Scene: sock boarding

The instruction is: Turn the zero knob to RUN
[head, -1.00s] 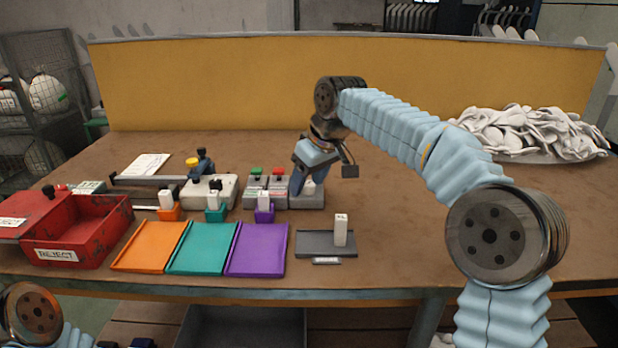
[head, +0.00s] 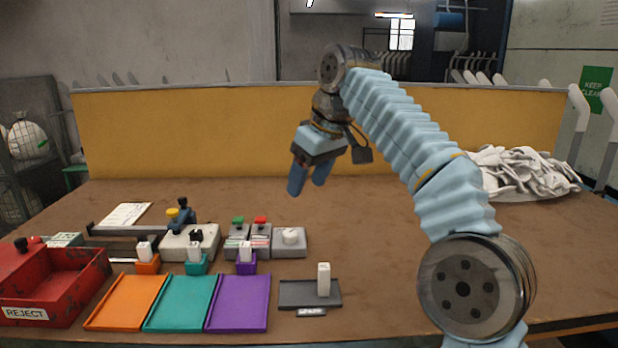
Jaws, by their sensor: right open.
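The zero knob, a round white knob (head: 290,236), sits on a small grey box (head: 290,249) at the right end of the row of devices. Its pointer setting is too small to read. My right gripper (head: 309,183) is open and empty, with blue fingers pointing down. It hangs in the air above and behind the knob, apart from it. My left gripper is out of view.
Boxes with a green button (head: 238,221) and a red button (head: 261,221) stand just left of the knob. Orange (head: 125,302), teal (head: 181,303) and purple (head: 238,303) trays lie in front. A red REJECT bin (head: 80,275) is at left. The table's right middle is clear.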

